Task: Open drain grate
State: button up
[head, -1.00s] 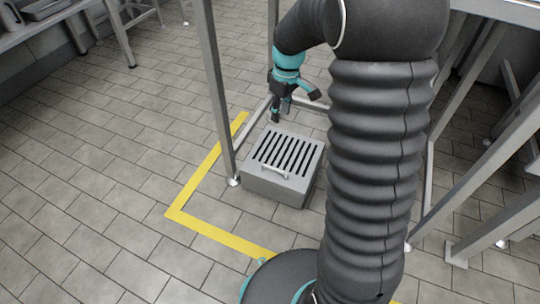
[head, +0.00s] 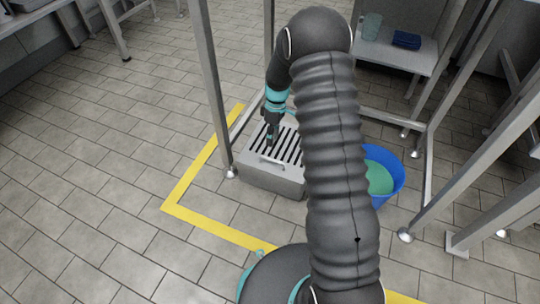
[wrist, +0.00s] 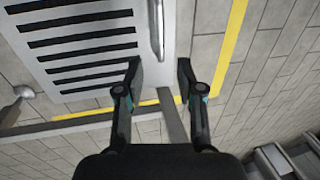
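The drain grate (head: 285,152) is a light grey slotted lid on top of a box-shaped grey drain (head: 270,182) on the floor. A silver bar handle (head: 275,161) sits along its front edge. In the wrist view the slotted grate (wrist: 85,45) fills the upper left, and the handle (wrist: 157,32) shows at the top, beyond and roughly in line with the gap between my fingers. My gripper (wrist: 158,72) is open and empty, its fingers apart. In the head view my gripper (head: 270,138) points down over the left part of the grate; contact cannot be told.
A blue bucket (head: 396,180) with green contents stands right of the drain, partly behind my arm. Metal frame legs (head: 212,90) rise near the drain. Yellow floor tape (head: 205,224) borders the area. Open tiled floor lies to the left.

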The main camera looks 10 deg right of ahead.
jog(key=b, duration=0.1)
send_over(271, 164)
notch_tip(271, 164, down, 8)
jog(key=shift+a+f, duration=0.1)
jog(key=shift+c, duration=0.2)
grip_shut()
